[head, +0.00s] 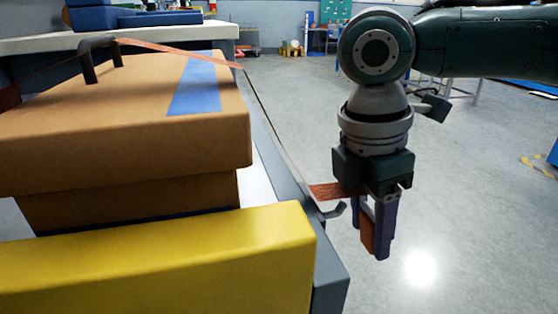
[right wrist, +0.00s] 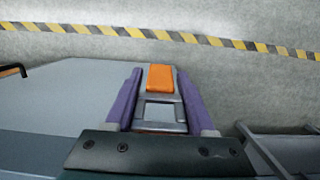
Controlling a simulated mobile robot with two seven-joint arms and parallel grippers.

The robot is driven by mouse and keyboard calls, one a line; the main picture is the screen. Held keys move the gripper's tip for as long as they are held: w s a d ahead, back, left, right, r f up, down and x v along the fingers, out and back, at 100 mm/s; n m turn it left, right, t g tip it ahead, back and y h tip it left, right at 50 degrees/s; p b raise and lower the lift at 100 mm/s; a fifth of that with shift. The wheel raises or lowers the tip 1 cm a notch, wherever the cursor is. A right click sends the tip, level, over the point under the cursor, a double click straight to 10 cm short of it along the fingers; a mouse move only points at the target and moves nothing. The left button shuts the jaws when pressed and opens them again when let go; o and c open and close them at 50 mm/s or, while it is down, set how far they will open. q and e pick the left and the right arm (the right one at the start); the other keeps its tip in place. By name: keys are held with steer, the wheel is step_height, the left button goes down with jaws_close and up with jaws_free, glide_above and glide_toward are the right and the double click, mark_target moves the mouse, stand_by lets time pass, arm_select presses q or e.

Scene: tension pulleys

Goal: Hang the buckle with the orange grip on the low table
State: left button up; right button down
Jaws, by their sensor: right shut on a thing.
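My right gripper (head: 376,240), with purple fingers, is shut on the buckle. The buckle's orange grip (head: 367,232) shows between the fingers, partly hidden by them. In the right wrist view the orange grip (right wrist: 160,78) and the buckle's metal frame (right wrist: 160,112) sit between both fingers. A reddish-brown strap (head: 335,190) reaches the gripper from over the box. The low table (head: 330,275) has a grey edge on the left. A grey hook (head: 333,209) sticks out from that edge, just left of the buckle and apart from the fingers. My left gripper is not in view.
A lidded cardboard box (head: 120,125) with a blue stripe and a black handle (head: 95,50) stands on the table. A yellow block (head: 160,265) lies in front of it. Open grey floor (head: 470,200) lies to the right. Another bench (head: 150,40) stands behind.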

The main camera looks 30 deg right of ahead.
steer(key=a, duration=0.3)
steer(key=w+a+f, duration=0.1)
steer(key=shift+a+b, duration=0.35)
steer(key=shift+a, duration=0.05)
steer(key=shift+f, duration=0.15)
stand_by(0.5)
steer(key=shift+c, duration=0.8)
jaws_free()
